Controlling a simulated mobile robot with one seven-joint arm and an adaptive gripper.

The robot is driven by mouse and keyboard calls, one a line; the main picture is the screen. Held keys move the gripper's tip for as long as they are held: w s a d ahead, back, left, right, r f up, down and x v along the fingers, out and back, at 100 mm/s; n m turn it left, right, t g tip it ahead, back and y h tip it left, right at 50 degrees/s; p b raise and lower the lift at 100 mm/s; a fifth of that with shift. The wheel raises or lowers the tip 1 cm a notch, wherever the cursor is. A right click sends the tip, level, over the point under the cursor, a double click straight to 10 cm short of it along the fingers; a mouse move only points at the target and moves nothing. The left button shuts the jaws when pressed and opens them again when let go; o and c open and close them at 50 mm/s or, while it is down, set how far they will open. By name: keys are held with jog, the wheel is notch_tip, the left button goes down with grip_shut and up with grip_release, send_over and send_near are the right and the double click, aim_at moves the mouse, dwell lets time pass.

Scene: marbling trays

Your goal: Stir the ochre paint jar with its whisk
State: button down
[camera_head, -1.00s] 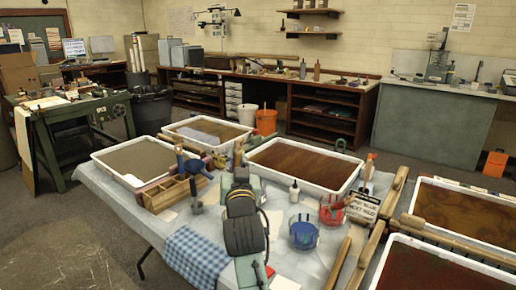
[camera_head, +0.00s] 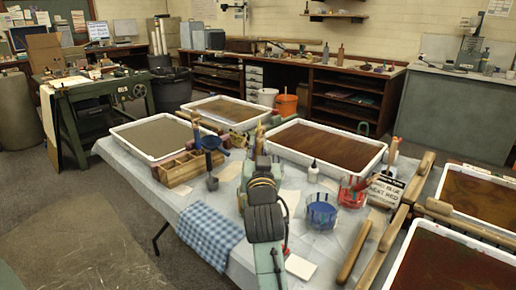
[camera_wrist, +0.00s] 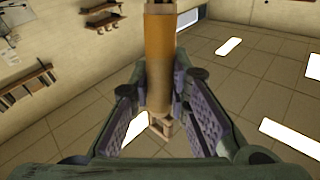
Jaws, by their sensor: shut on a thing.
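My gripper (camera_wrist: 158,108) is shut on an upright ochre-brown cylindrical handle (camera_wrist: 159,70), seen in the wrist view. It looks like the whisk's handle; its working end is not visible. In the head view my gripper (camera_head: 257,158) is above the table's middle, with an ochre tip (camera_head: 259,132) rising from it. A small yellowish object (camera_head: 238,139) shows just behind and left of my arm, by the back tray; I cannot tell whether it is the ochre jar. My arm hides part of the table there.
A white bottle (camera_head: 313,172) stands close by.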

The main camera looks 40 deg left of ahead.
notch_tip(320, 180, down, 8)
jog(key=b, duration=0.4)
jog(key=shift+r+b, duration=0.2)
jog(key=shift+b, duration=0.15)
dwell(0.5)
jog(key=shift+w, duration=0.15)
dwell(0.5)
